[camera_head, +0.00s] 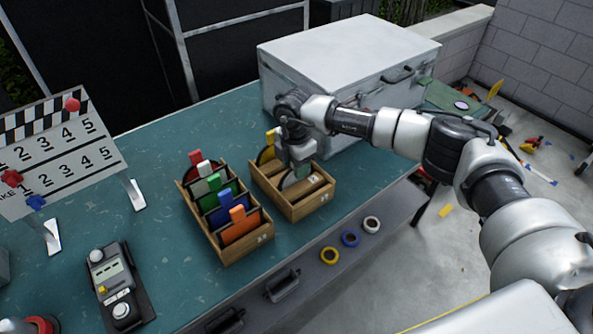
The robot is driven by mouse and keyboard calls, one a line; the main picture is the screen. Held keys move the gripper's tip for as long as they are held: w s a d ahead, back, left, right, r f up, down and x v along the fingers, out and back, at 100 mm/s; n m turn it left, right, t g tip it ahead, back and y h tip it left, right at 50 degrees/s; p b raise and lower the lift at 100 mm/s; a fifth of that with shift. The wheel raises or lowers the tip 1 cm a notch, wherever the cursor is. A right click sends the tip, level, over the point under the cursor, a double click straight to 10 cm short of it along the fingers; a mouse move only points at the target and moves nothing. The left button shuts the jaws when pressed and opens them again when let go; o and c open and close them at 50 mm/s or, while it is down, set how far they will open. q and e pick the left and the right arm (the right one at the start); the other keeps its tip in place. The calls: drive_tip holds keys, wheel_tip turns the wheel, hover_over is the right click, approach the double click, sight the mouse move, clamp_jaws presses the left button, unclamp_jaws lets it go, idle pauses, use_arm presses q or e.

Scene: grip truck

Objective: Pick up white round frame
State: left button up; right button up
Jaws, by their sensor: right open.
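The right-hand wooden box (306,208) stands on the teal table. A pale, round-edged piece (289,183), which looks like the white round frame, sits upright in it, mostly covered by my right gripper. A yellow-tabbed frame (269,142) stands behind it in the same box. My right gripper (301,169) points down at the pale piece from above, open; its fingertips are small and partly hidden, so I cannot tell whether they touch it. My left gripper is not in view.
A longer wooden box (228,254) to the left holds several coloured frames. A large white case (345,48) stands close behind my right arm. A clapperboard (60,150) and a grey device (117,285) stand left.

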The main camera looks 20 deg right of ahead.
drive_tip(key=shift+f, duration=0.4)
drive_tip(key=shift+c, duration=0.4)
clamp_jaws()
drive_tip(key=shift+r, duration=0.15)
